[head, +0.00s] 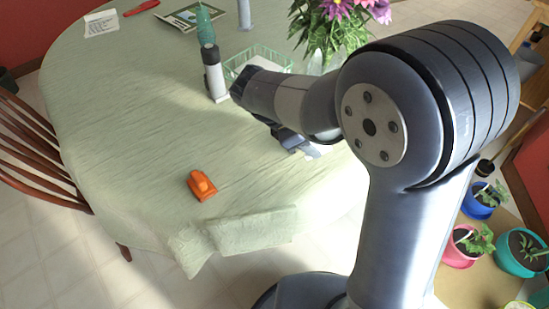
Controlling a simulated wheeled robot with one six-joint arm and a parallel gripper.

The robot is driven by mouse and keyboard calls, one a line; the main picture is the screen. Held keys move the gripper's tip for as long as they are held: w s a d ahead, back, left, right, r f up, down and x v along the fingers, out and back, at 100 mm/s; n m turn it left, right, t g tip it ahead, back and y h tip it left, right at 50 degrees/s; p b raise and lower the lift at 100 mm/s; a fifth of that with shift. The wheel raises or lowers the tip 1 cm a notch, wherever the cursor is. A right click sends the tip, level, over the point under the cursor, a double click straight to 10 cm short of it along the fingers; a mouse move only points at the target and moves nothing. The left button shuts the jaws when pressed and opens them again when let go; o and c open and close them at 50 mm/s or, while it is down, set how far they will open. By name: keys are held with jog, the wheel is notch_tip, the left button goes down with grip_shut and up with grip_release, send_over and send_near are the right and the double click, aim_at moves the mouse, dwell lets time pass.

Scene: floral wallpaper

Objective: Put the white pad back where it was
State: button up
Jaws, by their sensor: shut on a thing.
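My gripper (292,139) is low over the right part of the table, partly hidden by my own arm. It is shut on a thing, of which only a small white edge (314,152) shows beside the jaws. This looks like the white pad, but most of it is hidden. I cannot tell whether it touches the table. Another flat white piece with dark marks (101,22) lies at the far left of the table.
The table (130,120) has a pale green cloth and open space at left. An orange object (201,185) lies near the front edge. A grey-and-white cylinder (214,77), green wire basket (262,54) and flowers (335,25) stand behind my gripper. Potted plants (475,243) stand at right.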

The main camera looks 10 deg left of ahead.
jog(key=s+a+r+m+g+y+p, duration=0.3)
jog(key=s+a+r+m+y+p, duration=0.3)
jog(key=m+p, duration=0.5)
jog(key=shift+t+y, duration=0.3)
jog(key=shift+y, duration=0.1)
jog(key=f, duration=0.3)
jog(key=a+f, duration=0.1)
jog(key=f, duration=0.6)
jog(key=shift+a+f, duration=0.2)
jog(key=shift+f, duration=0.15)
jog(key=o, duration=0.9)
jog(key=shift+r, duration=0.15)
notch_tip(320, 180, up, 12)
jog(key=shift+f, duration=0.1)
